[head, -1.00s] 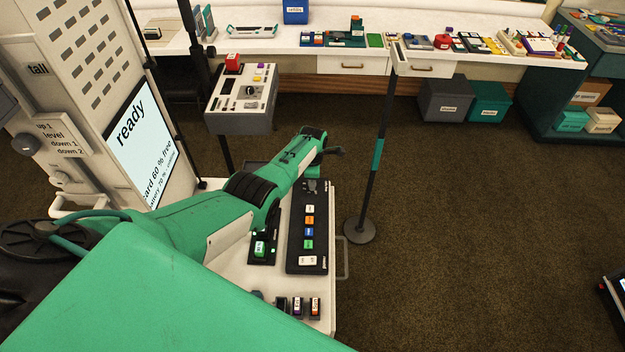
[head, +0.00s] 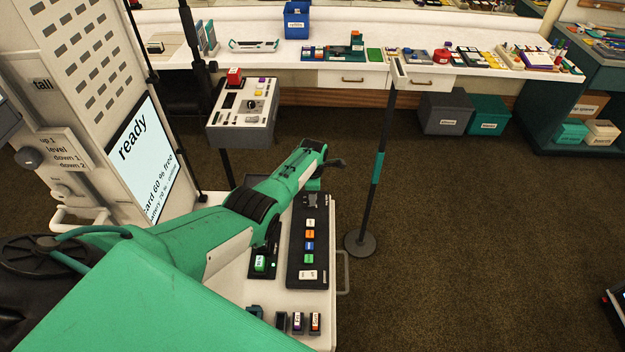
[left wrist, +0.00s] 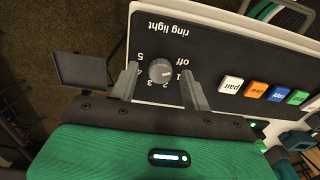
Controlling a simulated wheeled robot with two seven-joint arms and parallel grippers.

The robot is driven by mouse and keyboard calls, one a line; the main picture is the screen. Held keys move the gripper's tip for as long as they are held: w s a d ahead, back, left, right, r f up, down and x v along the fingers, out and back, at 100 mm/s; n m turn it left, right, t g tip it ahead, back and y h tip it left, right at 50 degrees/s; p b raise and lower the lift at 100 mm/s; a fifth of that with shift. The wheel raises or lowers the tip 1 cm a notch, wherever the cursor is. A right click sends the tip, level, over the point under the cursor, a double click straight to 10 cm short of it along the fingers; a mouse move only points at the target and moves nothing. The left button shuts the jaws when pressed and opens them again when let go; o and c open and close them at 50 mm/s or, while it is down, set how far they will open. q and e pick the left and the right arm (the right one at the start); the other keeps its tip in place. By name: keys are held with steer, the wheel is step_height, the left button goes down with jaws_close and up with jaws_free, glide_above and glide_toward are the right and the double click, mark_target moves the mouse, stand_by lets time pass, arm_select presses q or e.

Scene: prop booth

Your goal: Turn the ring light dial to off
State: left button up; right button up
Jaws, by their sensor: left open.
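The ring light dial (left wrist: 160,71) is a small grey round knob on a dark control panel (left wrist: 235,60). In the left wrist view it appears upside down, with "off" and numbers up to 5 around it. I cannot make out clearly where its pointer aims. My left gripper (left wrist: 158,75) is open, with one finger on each side of the dial; contact cannot be told. In the head view the same panel (head: 293,258) lies on a white cart, and my left gripper (head: 317,182) is over its far end. My right gripper is in neither view.
Coloured buttons (left wrist: 254,90) line the panel beside the dial. A small box with a green button (head: 260,263) sits left of the panel, and small blocks (head: 298,321) lie nearer. A pole stand (head: 360,243) rises right of the cart. Open floor lies further right.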

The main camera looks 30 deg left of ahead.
arm_select(q)
step_height(320, 180, up, 5)
steer(key=shift+p, duration=0.5)
step_height(320, 180, up, 8)
steer(key=b, duration=0.1)
steer(key=shift+r, duration=0.15)
steer(key=shift+s, duration=0.1)
